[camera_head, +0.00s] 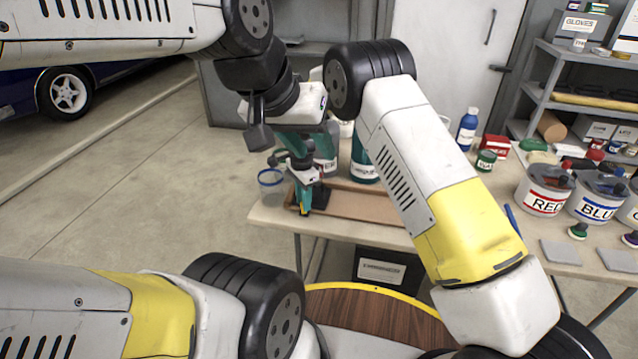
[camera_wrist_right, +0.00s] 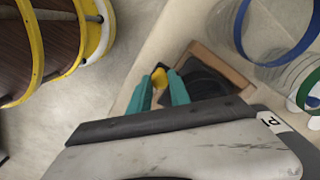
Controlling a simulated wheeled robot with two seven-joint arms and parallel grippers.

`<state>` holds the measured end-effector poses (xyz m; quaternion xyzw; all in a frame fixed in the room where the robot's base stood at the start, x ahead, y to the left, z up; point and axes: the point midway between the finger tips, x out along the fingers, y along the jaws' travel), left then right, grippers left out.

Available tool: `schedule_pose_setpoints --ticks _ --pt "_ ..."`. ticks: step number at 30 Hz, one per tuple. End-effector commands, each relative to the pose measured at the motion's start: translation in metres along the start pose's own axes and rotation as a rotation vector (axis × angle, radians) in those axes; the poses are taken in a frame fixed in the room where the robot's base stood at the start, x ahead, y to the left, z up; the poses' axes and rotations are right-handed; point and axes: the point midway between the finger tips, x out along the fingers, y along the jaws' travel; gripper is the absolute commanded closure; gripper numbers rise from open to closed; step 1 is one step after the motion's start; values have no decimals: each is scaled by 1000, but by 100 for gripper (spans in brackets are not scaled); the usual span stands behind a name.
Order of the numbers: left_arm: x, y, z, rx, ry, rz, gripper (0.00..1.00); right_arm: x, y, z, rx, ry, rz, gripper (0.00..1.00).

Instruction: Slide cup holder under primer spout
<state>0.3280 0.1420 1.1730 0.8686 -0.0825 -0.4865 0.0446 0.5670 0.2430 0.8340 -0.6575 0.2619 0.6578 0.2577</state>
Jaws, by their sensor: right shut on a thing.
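The cup holder is a low black piece (camera_head: 321,196) with a yellow tab; it lies at the left end of a brown board on the table. In the right wrist view the black holder (camera_wrist_right: 205,82) sits inside a wooden edging. My right gripper (camera_head: 304,208) is shut on the yellow tab (camera_wrist_right: 160,78), seen between its teal fingers. My left gripper (camera_head: 308,143) is higher, above the holder area, with its teal fingers apart. A jar (camera_head: 329,165) with a label ending in "ER" stands behind, mostly hidden. The spout is hidden behind my arms.
A clear blue-rimmed cup (camera_head: 270,179) shows left of the holder, near the table edge. Red and blue labelled cans (camera_head: 545,190), small tins and a blue bottle (camera_head: 467,130) stand to the right.

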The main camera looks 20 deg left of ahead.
Motion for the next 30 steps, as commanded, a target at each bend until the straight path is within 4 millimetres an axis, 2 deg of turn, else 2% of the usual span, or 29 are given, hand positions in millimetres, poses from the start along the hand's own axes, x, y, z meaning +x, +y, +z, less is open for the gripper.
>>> schedule_pose_setpoints --ticks 4,5,8,17,20,30 --pt "0 0 0 0 0 0 64 -1 -5 5 -3 -5 -14 100" --pt "0 0 0 0 0 0 64 -1 -5 5 -3 -5 -15 75" --pt "0 0 0 0 0 0 64 -1 -4 5 -3 -5 -13 55" --pt "0 0 0 0 0 0 64 -1 -3 3 -2 -3 -9 55" --pt "0 0 0 0 0 0 64 -7 -3 3 -2 -2 -10 55" --pt "0 0 0 0 0 0 64 -61 -4 4 -3 -3 -11 55"
